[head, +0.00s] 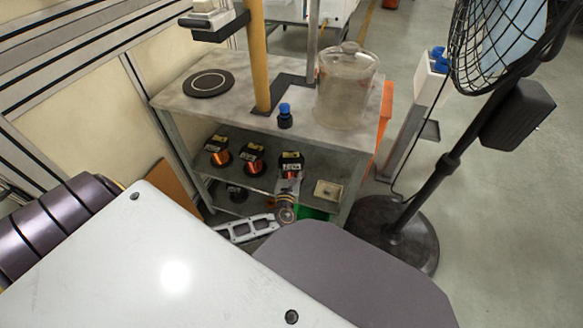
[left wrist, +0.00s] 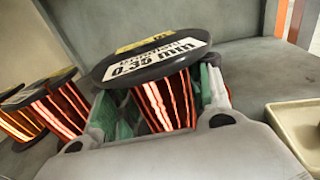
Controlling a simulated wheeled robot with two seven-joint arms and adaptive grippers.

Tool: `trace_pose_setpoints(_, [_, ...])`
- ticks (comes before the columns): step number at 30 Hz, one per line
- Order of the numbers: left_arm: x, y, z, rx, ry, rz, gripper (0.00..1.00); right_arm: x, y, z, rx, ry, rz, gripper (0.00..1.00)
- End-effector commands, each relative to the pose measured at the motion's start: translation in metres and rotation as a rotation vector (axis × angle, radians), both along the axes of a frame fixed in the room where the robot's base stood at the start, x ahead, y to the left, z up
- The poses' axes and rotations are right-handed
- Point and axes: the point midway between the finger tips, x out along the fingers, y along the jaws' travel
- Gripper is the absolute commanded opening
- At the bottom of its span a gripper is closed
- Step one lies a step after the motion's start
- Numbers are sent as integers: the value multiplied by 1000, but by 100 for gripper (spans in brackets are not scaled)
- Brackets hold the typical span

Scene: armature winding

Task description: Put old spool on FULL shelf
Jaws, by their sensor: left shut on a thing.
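My left gripper (head: 287,190) is shut on a copper-wound spool (head: 291,163) at the cart's middle shelf (head: 318,165). In the left wrist view the spool (left wrist: 165,95) sits between the green finger pads (left wrist: 160,105), its black top flange labelled 0.35 mm. The flange looks tilted in that view. The gripper hides the spool's bottom, so I cannot tell whether it touches the shelf. Two similar copper spools, one at the left (head: 217,152) and one in the middle (head: 252,160), stand on the same shelf. No FULL label is readable. My right gripper is out of view.
A small beige tray (head: 327,190) lies right of the held spool. The cart top (head: 200,107) carries a glass jar (head: 346,90), a blue-capped bottle (head: 285,117) and a black disc (head: 209,83). A fan stand (head: 425,195) is at the right.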

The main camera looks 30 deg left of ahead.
Motion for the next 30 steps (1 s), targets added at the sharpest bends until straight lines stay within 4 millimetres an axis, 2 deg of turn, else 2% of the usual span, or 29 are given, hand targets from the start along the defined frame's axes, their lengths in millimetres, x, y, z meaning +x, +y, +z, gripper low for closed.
trace_pose_setpoints(18, [1,0,-5,0,-4,0,0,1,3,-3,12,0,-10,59])
trace_pose_setpoints(19, [1,0,-5,0,-4,0,52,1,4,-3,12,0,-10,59])
trace_pose_setpoints(24, [1,0,-5,0,-3,0,74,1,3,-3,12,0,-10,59])
trace_pose_setpoints(30, [0,0,-6,0,-1,0,75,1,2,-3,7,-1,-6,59])
